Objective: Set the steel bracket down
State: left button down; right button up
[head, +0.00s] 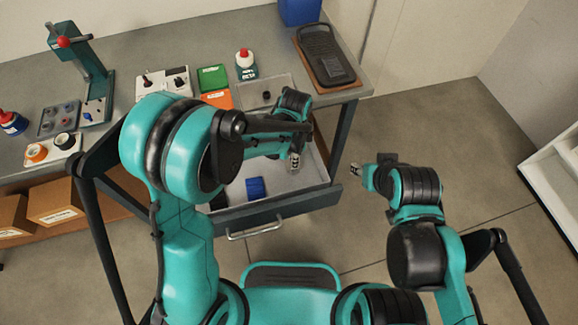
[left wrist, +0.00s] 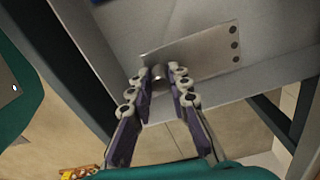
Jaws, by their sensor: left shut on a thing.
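In the left wrist view, the steel bracket (left wrist: 208,48) is a flat grey plate with a column of dark holes at its right end. In the head view, my left gripper (head: 294,161) is over the right part of the open drawer (head: 283,206); the bracket is hard to make out there. Whether the plate touches the drawer floor, I cannot tell. My right gripper (head: 363,176) is out to the right of the drawer, over the floor; its fingers are too small to judge.
A blue block (head: 255,187) lies in the drawer. Open floor lies to the right.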

aim_at(288, 164)
pick_arm(q)
jog(key=shift+f+b, duration=0.75)
jog(key=shift+f, duration=1.7)
jog(key=shift+f, duration=0.1)
jog(key=c, duration=1.4)
grip_release()
